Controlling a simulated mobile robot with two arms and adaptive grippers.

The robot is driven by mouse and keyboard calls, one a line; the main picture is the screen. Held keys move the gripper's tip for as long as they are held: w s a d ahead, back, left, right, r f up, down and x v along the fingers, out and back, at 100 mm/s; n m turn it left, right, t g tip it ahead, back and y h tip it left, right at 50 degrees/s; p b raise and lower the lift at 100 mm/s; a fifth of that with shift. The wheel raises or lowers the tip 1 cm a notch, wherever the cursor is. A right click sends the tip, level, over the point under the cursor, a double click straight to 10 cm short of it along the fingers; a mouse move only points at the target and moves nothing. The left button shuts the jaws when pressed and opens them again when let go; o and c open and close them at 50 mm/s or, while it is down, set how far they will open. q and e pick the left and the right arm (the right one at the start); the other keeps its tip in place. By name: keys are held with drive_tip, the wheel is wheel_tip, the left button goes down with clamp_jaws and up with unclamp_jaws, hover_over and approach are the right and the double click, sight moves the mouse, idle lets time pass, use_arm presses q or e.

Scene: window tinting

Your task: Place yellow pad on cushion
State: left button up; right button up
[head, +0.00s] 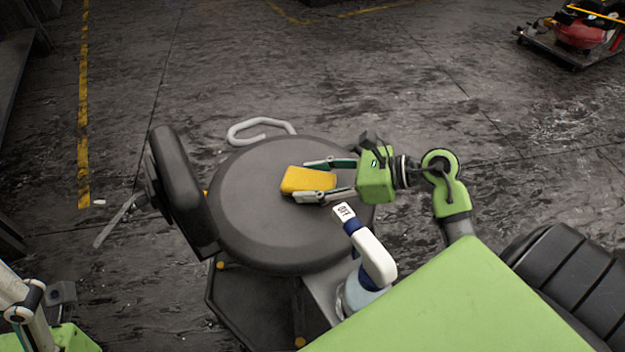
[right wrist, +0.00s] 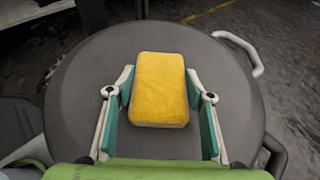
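The yellow pad (head: 307,180) is a small rounded block on the round dark grey cushion (head: 250,225). In the right wrist view the pad (right wrist: 159,88) appears to rest flat on the cushion (right wrist: 85,75). My right gripper (head: 308,182) reaches in from the right, low over the cushion. Its two fingers stand apart on either side of the pad. The wrist view shows gaps beside the pad's near end; contact at the fingertips cannot be told. My left gripper (head: 32,308) shows only partly at the lower left corner, and its fingertips are cut off.
A dark backrest (head: 178,188) stands left of the cushion. A spray bottle (head: 370,262) with a white head stands at the near right, close below my right gripper. A light grey bent tube (head: 250,125) shows behind the cushion. A red machine on a cart (head: 575,42) is far right.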

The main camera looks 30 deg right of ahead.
drive_tip(key=o, duration=0.4)
drive_tip(key=shift+c, duration=0.2)
drive_tip(key=shift+d+r+p, duration=0.1)
drive_tip(key=shift+r+p, duration=0.15)
drive_tip(key=shift+p, duration=0.1)
drive_tip(key=p+v, duration=0.2)
drive_tip(key=v, duration=0.8)
drive_tip(key=shift+s+d+r, duration=0.1)
drive_tip(key=shift+s+d, duration=0.15)
drive_tip(key=shift+s, duration=0.1)
drive_tip(key=shift+s+d+r, duration=0.15)
drive_tip(key=shift+s+d, duration=0.15)
